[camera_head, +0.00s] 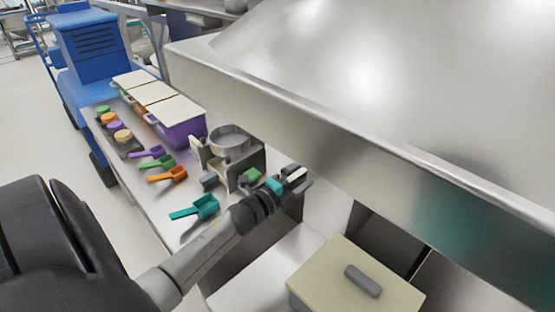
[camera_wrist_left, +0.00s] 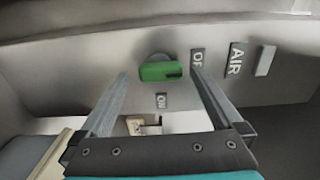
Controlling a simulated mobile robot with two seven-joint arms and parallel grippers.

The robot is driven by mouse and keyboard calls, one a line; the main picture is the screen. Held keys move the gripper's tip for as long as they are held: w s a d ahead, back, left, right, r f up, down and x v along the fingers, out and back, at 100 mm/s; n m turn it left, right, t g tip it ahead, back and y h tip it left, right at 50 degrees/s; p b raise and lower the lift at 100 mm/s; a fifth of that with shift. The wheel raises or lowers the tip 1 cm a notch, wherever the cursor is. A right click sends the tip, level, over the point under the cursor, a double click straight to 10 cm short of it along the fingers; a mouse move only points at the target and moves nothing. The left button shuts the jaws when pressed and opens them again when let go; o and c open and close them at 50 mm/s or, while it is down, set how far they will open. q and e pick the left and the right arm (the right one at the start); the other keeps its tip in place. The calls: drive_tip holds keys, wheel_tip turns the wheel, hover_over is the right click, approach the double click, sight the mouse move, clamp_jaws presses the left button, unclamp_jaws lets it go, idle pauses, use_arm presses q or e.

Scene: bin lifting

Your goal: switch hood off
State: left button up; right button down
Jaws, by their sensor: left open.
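The hood (camera_head: 330,130) is a large brushed-metal canopy across the upper right of the head view. In the left wrist view its panel carries a green knob (camera_wrist_left: 160,72) with its handle lying sideways and a dark mark at its right end. A label partly reading "OF" (camera_wrist_left: 197,63) is just right of the knob, and a small label, apparently "ON" (camera_wrist_left: 162,101), is below it. My left gripper (camera_head: 300,177) is open under the hood's edge. In the wrist view its fingers (camera_wrist_left: 160,78) appear on either side of the knob; contact cannot be told. The knob is hidden in the head view.
An "AIR" label (camera_wrist_left: 236,58) is right of the knob. A blue cart (camera_head: 95,45) stands behind.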

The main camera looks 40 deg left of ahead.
use_arm(q)
drive_tip(key=s+a+b, duration=0.1)
drive_tip(key=s, duration=1.2)
drive_tip(key=shift+s, duration=0.15)
